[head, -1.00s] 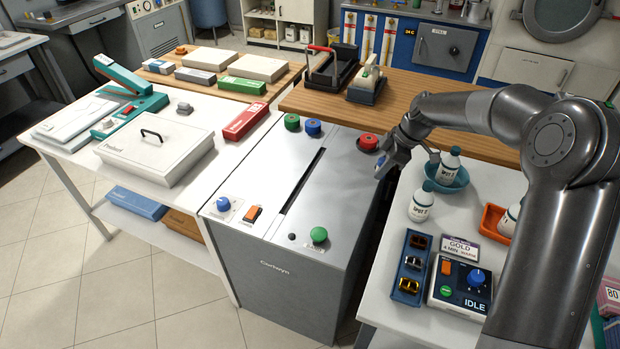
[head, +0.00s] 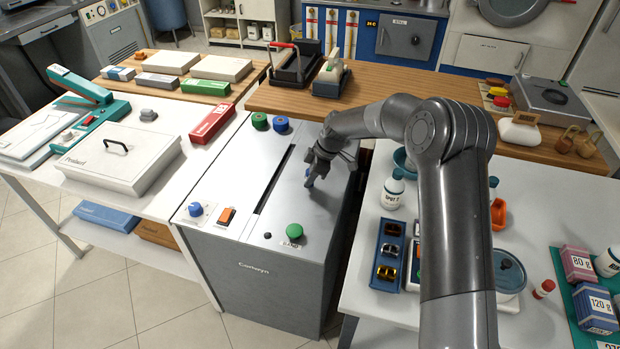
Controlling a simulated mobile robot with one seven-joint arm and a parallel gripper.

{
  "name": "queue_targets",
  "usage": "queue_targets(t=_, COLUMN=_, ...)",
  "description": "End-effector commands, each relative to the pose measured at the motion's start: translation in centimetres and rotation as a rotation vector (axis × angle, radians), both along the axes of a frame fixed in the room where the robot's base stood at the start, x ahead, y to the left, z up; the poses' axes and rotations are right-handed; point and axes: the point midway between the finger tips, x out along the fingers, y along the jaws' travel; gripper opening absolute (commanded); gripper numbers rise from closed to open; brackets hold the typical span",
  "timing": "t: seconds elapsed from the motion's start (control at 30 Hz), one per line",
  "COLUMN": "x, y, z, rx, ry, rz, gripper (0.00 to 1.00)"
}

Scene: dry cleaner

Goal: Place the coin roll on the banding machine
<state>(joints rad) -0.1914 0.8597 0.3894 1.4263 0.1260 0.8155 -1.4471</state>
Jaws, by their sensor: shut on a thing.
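The grey banding machine (head: 237,195) stands in the middle of the head view, with a long dark slot, knobs and buttons on its flat top. My gripper (head: 309,182) points down over the right part of this top, right of the slot and behind the front green button. It is shut on a small blue thing (head: 308,172), which I take to be the coin roll. Most of it is hidden by the fingers. I cannot tell whether it touches the top.
A green button (head: 294,231), an orange switch (head: 227,215) and a blue knob (head: 196,209) stand along the machine's front edge. A white table with a bottle (head: 393,190) and a blue tray (head: 389,252) is at the right. The middle of the machine's top is clear.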

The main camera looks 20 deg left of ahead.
Motion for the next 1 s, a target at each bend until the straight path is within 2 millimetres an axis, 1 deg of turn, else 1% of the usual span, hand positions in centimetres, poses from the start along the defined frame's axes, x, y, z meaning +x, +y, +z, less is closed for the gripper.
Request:
queue_targets(t=0.07, x=0.0, y=0.05, z=-0.67, rx=0.0, ry=-0.001, rz=0.001, gripper=0.0)
queue_targets(t=0.27, x=0.02, y=0.03, z=-0.67, rx=0.001, ry=-0.002, rz=0.0, gripper=0.0)
queue_targets(t=0.4, x=0.01, y=0.01, z=-1.0, rx=0.001, ry=-0.001, rz=0.001, gripper=0.0)
queue_targets(t=0.43, x=0.01, y=0.0, z=-1.02, rx=0.001, ry=0.0, rz=0.0, gripper=0.25)
queue_targets(t=0.6, x=0.0, y=0.0, z=-0.99, rx=0.001, ry=-0.001, rz=0.001, gripper=0.39)
queue_targets(t=0.7, x=0.01, y=0.0, z=-0.97, rx=0.001, ry=-0.001, rz=0.001, gripper=0.45)
queue_targets(t=0.9, x=0.01, y=0.0, z=-0.92, rx=0.001, ry=-0.001, rz=0.001, gripper=0.45)
queue_targets(t=1.0, x=0.07, y=-0.05, z=-0.41, rx=0.002, ry=-0.003, rz=0.0, gripper=0.45)
